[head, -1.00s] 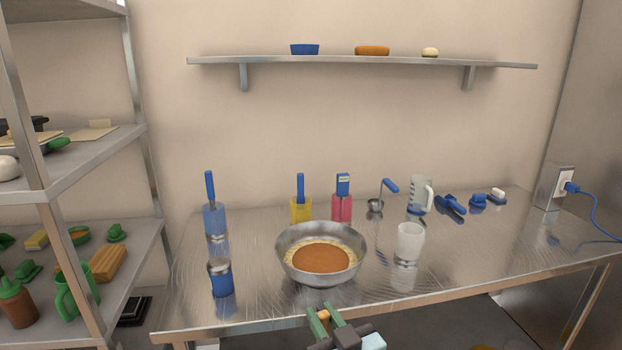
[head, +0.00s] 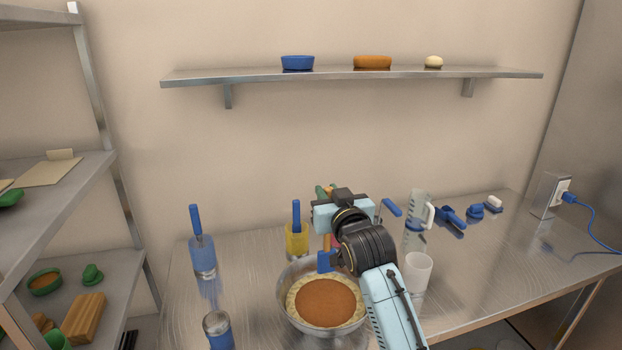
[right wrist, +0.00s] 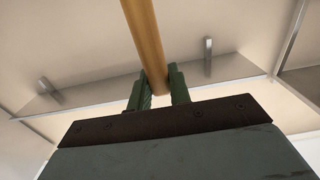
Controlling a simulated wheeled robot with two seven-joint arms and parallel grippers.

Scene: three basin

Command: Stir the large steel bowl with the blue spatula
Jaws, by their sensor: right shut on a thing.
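The large steel bowl (head: 283,280) stands on the table, with a pale ring and an orange-brown filling inside. My right gripper (head: 325,190) is above the back of the bowl, its green fingers partly hidden by its own body. It is shut on the wooden handle of the blue spatula; the handle (right wrist: 143,35) shows between the fingers in the right wrist view (right wrist: 159,88). The blue spatula head (head: 325,262) points down at the bowl's back inner side. I cannot tell whether it touches the filling. My left gripper is not in view.
A blue jar (head: 219,330) is at the front left, a white cup (head: 418,272) at the right. A wall shelf (head: 350,75) hangs above.

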